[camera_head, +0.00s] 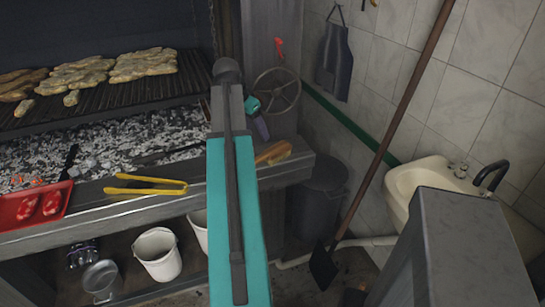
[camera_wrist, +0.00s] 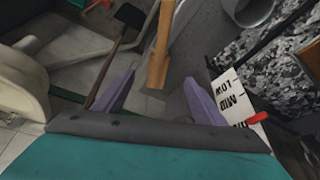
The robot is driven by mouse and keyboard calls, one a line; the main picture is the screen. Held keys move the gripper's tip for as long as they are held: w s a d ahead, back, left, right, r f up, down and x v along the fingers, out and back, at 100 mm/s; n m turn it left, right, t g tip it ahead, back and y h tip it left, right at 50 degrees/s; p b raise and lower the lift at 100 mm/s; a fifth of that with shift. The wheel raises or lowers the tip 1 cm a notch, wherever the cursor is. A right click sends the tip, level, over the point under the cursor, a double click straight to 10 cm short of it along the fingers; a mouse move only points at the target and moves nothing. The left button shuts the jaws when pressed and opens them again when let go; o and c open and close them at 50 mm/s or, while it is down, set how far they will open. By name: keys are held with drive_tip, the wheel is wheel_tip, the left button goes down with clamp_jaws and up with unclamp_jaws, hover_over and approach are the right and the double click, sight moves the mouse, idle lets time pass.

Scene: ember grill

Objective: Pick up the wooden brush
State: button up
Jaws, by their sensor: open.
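The wooden brush (camera_head: 273,152) lies at the right end of the grill's front ledge, partly hidden behind my arm in the head view. In the wrist view its long wooden body (camera_wrist: 160,45) points down between my fingers. My gripper (camera_head: 262,126) is mostly hidden by my teal arm in the head view, with a purple finger showing just above the brush. In the wrist view my gripper (camera_wrist: 160,88) has its two purple fingers spread wide on either side of the brush's near end. Nothing is visibly held. I cannot tell the height gap between them.
Yellow tongs (camera_head: 147,187) and a red tray (camera_head: 36,205) with meat lie on the ledge to the left. Coals (camera_head: 130,140) lie behind. A dark bin (camera_head: 322,190), a leaning shovel (camera_head: 378,150) and a sink (camera_head: 430,178) stand right. A MID/LOW label (camera_wrist: 236,100) is beside the right finger.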

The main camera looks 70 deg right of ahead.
drive_tip(key=shift+s+d+f, duration=0.1)
drive_tip(key=shift+f, duration=0.05)
drive_tip(key=p, duration=0.1)
hover_over(268, 152)
drive_tip(key=w+a, duration=0.1)
drive_tip(key=a, duration=0.1)
drive_tip(key=shift+w+a+f, duration=0.1)
drive_tip(key=shift+w+f, duration=0.05)
drive_tip(key=shift+f, duration=3.7)
drive_tip(key=shift+f, duration=0.1)
drive_tip(key=shift+p+x, duration=0.95)
drive_tip(key=shift+x, duration=1.55)
drive_tip(key=c, duration=1.4)
